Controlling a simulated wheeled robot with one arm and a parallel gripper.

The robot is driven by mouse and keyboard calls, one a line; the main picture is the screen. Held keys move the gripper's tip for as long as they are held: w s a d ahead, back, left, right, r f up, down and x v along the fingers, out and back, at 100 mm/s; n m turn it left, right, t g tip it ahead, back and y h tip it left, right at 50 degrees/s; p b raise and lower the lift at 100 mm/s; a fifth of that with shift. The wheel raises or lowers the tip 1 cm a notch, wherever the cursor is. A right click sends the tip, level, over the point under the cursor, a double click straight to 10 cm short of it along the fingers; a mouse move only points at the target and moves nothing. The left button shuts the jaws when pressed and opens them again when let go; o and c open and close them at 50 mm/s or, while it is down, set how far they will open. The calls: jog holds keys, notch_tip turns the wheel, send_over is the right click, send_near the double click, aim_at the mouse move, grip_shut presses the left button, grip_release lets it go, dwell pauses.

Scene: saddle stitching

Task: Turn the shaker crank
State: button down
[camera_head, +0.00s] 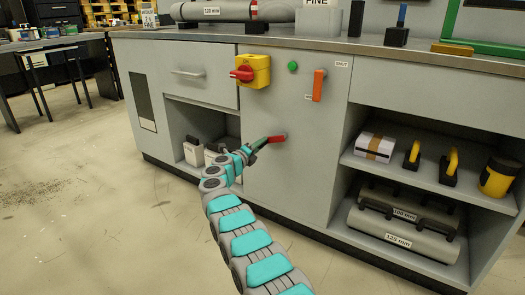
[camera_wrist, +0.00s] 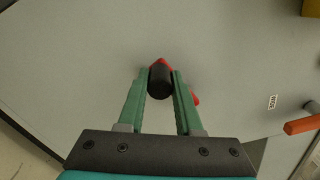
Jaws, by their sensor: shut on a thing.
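The shaker crank (camera_head: 279,137) is a small red arm on the grey front panel of the cabinet. In the wrist view its black grip (camera_wrist: 160,82) sits between my two green fingers, with a bit of red showing above it and another bit beside the right finger. My gripper (camera_head: 263,142) is at the crank, in front of the panel; it also shows in the wrist view (camera_wrist: 161,76), shut on the black grip. The fingers partly hide the crank, and its pivot cannot be made out clearly.
Above the crank are a yellow box with a red rotary switch (camera_head: 242,74), a green button (camera_head: 292,66) and an orange lever (camera_head: 319,85), also at the wrist view's right edge (camera_wrist: 301,126). Open shelves with cases (camera_head: 402,235) lie to the right.

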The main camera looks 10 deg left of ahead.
jog(key=shift+w+a+r+m, duration=0.1)
jog(key=shift+r+m, duration=0.5)
jog(key=shift+m, duration=0.4)
jog(key=shift+a+r+m, duration=0.1)
jog(key=shift+r+m, duration=0.5)
jog(key=shift+m, duration=0.4)
jog(key=c, duration=0.6)
grip_release()
jog(key=shift+r, duration=0.1)
jog(key=shift+b, duration=0.4)
jog(key=shift+s, duration=0.35)
jog(key=shift+b+v, duration=0.85)
jog(key=shift+v, duration=2.7)
jog(key=shift+a, duration=0.1)
